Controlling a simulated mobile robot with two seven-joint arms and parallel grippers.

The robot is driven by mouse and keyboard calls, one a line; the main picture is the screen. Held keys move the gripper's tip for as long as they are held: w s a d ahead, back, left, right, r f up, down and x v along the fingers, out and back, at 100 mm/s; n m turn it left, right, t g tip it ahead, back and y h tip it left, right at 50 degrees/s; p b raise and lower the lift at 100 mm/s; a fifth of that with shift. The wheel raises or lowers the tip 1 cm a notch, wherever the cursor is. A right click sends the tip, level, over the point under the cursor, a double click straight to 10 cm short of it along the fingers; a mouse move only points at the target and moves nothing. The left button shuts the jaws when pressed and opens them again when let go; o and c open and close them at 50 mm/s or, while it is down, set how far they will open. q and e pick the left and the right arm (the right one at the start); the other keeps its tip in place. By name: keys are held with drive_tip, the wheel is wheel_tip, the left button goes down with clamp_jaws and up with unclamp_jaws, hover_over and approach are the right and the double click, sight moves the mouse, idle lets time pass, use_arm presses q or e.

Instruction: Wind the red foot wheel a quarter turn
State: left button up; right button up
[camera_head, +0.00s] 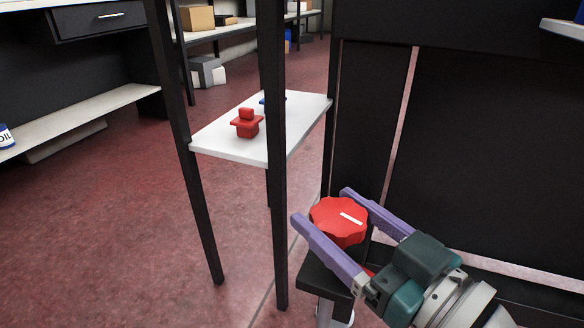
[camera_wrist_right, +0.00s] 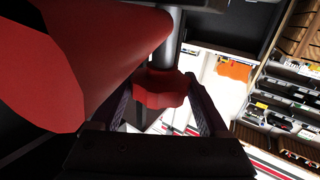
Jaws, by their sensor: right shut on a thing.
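The red foot wheel (camera_head: 328,215) has a lobed rim and a white line on its face, slanting down to the right. It sits beside a black block (camera_head: 318,275) at the foot of the dark table. My right gripper (camera_head: 320,205) reaches in from the lower right, its two purple fingers on opposite sides of the wheel, shut on it. In the right wrist view a lobed red wheel (camera_wrist_right: 160,90) shows between the fingers, with a grey post beyond it. My left gripper is not in view.
A large red rounded part (camera_wrist_right: 90,50) fills the left of the wrist view, very close. A white shelf (camera_head: 225,145) on black legs carries a red object (camera_head: 246,123) and a blue one (camera_head: 273,99). Red floor lies open at the left.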

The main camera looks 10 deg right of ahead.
drive_tip(key=n+g+y+b, duration=0.2)
drive_tip(key=b, duration=0.1)
drive_tip(key=n+g+y+b, duration=0.2)
drive_tip(key=y+b, duration=0.1)
drive_tip(key=n+g+y+b, duration=0.2)
drive_tip(key=shift+d+f+n+y+b, duration=0.1)
drive_tip(key=shift+f+n+y+b, duration=0.2)
drive_tip(key=shift+b, duration=0.1)
drive_tip(key=n+g, duration=0.1)
drive_tip(key=n+g+y+b, duration=0.1)
drive_tip(key=g, duration=0.1)
drive_tip(key=n+g+y+b, duration=0.1)
drive_tip(key=shift+r+g, duration=0.25)
drive_tip(key=shift+g, duration=0.15)
drive_tip(key=shift+n+g+b, duration=0.3)
drive_tip(key=shift+g, duration=0.2)
drive_tip(key=shift+s, duration=0.1)
drive_tip(key=shift+r+g+y, duration=0.15)
drive_tip(key=shift+g+y, duration=0.15)
drive_tip(key=o, duration=1.2)
drive_tip(key=shift+o, duration=0.2)
